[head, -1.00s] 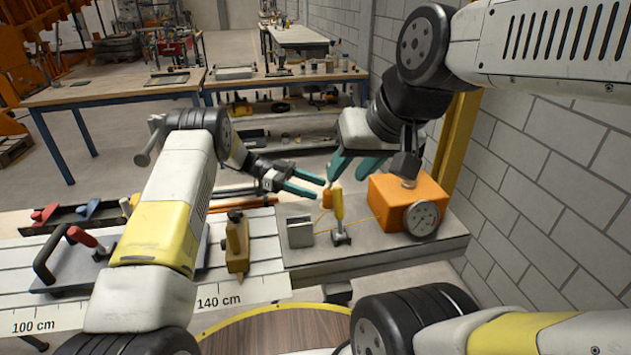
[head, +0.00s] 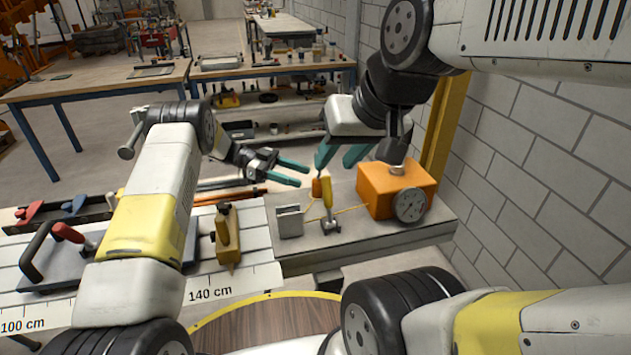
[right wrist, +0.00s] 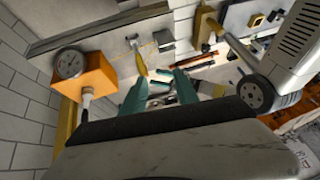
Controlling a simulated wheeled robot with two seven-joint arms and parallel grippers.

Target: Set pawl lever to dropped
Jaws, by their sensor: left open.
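A lever with a yellow handle (head: 327,193), which I take for the pawl lever, stands nearly upright on the grey plate (head: 385,238). It also shows in the right wrist view (right wrist: 141,64), just beyond the teal fingers. My right gripper (head: 334,171) is open above and behind the lever, and nothing shows between its fingers. The right wrist view (right wrist: 160,82) also shows its fingers apart. My left gripper (head: 304,176) is open and empty, up and to the left of the lever.
An orange box (head: 390,188) with a round gauge (head: 410,205) stands right of the lever. A grey block (head: 289,221) stands left of it. Thin yellow lines run across the plate. A brass-coloured clamp (head: 227,235) lies on the slatted bench at left. A block wall rises at right.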

